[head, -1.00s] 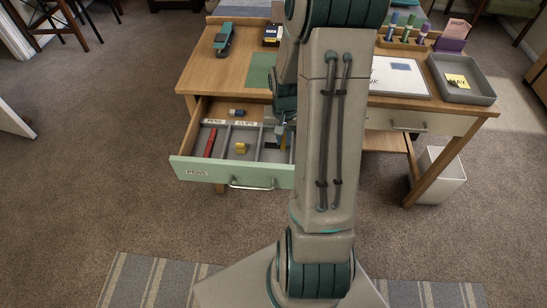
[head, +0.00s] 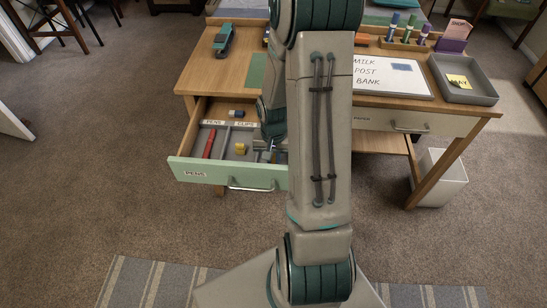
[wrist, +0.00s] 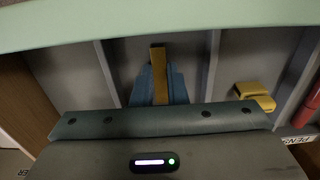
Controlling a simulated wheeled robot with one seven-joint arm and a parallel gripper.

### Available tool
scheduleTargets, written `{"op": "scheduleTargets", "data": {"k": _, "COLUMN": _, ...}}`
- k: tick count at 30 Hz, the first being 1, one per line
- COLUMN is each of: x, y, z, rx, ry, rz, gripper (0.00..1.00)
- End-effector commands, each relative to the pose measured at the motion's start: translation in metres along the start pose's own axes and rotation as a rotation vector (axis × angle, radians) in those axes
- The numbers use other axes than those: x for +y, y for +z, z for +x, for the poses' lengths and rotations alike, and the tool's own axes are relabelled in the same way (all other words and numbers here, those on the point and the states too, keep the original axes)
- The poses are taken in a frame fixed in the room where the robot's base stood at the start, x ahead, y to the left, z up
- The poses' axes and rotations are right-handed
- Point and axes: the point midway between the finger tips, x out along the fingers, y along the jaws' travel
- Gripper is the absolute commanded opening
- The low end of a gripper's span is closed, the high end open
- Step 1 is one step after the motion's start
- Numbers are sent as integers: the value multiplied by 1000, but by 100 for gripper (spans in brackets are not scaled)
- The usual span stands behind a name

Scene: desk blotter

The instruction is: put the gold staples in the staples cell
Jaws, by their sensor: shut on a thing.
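The gold staples (wrist: 158,72) show in the wrist view as a narrow gold bar between the fingers of my gripper (wrist: 157,92), which is shut on them. My gripper is over a grey cell of the open drawer (wrist: 135,58), one cell over from the one with a yellow item. I cannot tell whether the staples touch the cell floor. In the head view my arm hides the staples and most of the gripper at the drawer (head: 221,174). Labels for pens and clips (head: 245,124) are readable; no staples label shows.
A yellow item (head: 240,148) lies in the clips cell and a red pen (head: 209,143) in the pens cell. A dark blue object (head: 236,113) lies behind the labels. The drawer front and thin dividers stand close around my gripper. A stapler (head: 223,40) is on the desk.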

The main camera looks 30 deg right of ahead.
Motion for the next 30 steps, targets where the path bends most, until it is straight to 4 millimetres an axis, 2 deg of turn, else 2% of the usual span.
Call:
{"op": "scheduleTargets", "data": {"k": 1, "x": 0, "y": 0, "z": 2, "rx": 0, "ry": 0, "rz": 0, "gripper": 18}}
{"op": "scheduleTargets", "data": {"k": 3, "x": 0, "y": 0, "z": 1, "rx": 0, "ry": 0, "rz": 0, "gripper": 34}}
{"op": "scheduleTargets", "data": {"k": 11, "x": 0, "y": 0, "z": 0, "rx": 0, "ry": 0, "rz": 0, "gripper": 34}}
{"op": "scheduleTargets", "data": {"k": 15, "x": 0, "y": 0, "z": -7, "rx": 1, "ry": 0, "rz": 1, "gripper": 34}}
{"op": "scheduleTargets", "data": {"k": 17, "x": 0, "y": -1, "z": -16, "rx": 4, "ry": -1, "rz": 1, "gripper": 34}}
{"op": "scheduleTargets", "data": {"k": 30, "x": 0, "y": -1, "z": -103, "rx": 4, "ry": -1, "rz": 1, "gripper": 34}}
